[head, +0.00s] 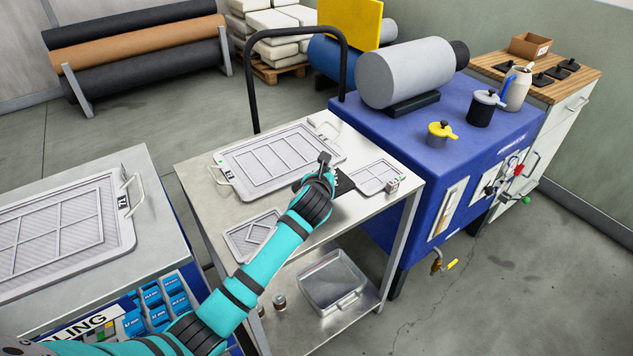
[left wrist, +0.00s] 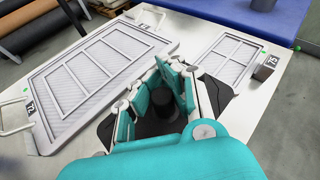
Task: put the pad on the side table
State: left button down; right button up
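A flat black pad (left wrist: 228,98) with an upright black knob (left wrist: 165,97) lies under my left gripper in the left wrist view. In the head view only part of the pad (head: 344,182) shows, on the steel-topped cart (head: 205,207) between framed screens. My left gripper (left wrist: 168,88) has its fingers around the knob; whether they press on it I cannot tell. In the head view this gripper (head: 322,172) is over the cart top and hides most of the pad. My right gripper is not in view.
A large handled screen (head: 278,160) and smaller framed screens (head: 379,177) (head: 250,237) surround the pad. A blue machine bench (head: 398,127) stands behind. A wood-topped cabinet (head: 592,84) at the far right holds several black pads and a cardboard box (head: 530,46).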

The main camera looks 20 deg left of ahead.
pick_arm(q)
jog(key=shift+f, duration=0.9)
notch_tip(320, 180, down, 4)
jog(key=shift+r, duration=0.1)
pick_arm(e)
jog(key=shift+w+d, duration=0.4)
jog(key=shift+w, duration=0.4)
pick_arm(q)
jog(key=c, duration=2)
grip_release()
jog(key=o, duration=0.5)
jog(key=shift+c, duration=0.2)
jog(key=shift+o, duration=0.3)
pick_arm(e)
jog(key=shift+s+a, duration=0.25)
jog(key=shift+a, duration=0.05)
